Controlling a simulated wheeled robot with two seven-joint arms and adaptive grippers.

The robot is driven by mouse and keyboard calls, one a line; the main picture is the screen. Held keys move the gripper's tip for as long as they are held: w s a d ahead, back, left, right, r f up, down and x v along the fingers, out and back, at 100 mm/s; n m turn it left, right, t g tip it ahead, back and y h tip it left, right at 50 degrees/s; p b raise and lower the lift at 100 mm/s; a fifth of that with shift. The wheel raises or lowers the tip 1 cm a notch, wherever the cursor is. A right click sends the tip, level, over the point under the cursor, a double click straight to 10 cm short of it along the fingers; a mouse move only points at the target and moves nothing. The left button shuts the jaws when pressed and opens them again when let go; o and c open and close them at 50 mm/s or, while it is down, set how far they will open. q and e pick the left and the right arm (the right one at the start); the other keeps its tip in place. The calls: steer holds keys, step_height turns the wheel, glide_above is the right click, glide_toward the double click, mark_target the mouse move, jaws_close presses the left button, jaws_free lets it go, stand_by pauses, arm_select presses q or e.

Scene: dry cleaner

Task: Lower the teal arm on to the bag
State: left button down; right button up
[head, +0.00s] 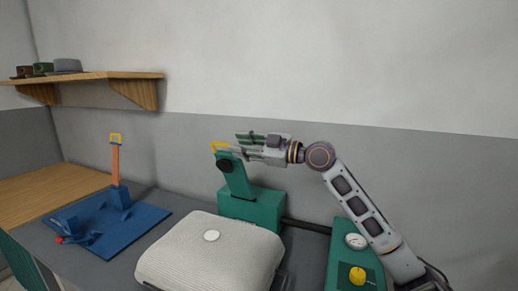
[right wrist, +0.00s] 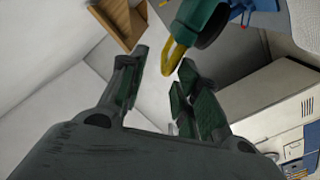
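The teal arm (head: 235,176) stands raised, tilted up and slightly left, from a teal block (head: 252,207) behind the bag. Its yellow handle (head: 217,147) is at the top and also shows in the right wrist view (right wrist: 176,55). The pale ribbed bag (head: 200,262), with a white disc (head: 211,236) on top, lies below the arm and in front of the block. My right gripper (head: 238,146) is at the handle's height. In the right wrist view its fingers (right wrist: 163,62) are apart, with the handle near the tips between them. Contact cannot be told. My left gripper is not in view.
A blue fixture (head: 110,228) with an upright orange lever (head: 116,165) stands left on the grey counter. A teal box (head: 345,262) with a dial and yellow knob (head: 357,275) is at right. A wooden shelf (head: 90,76) with hats hangs upper left.

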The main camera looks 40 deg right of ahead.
steer(key=shift+v, duration=2.65)
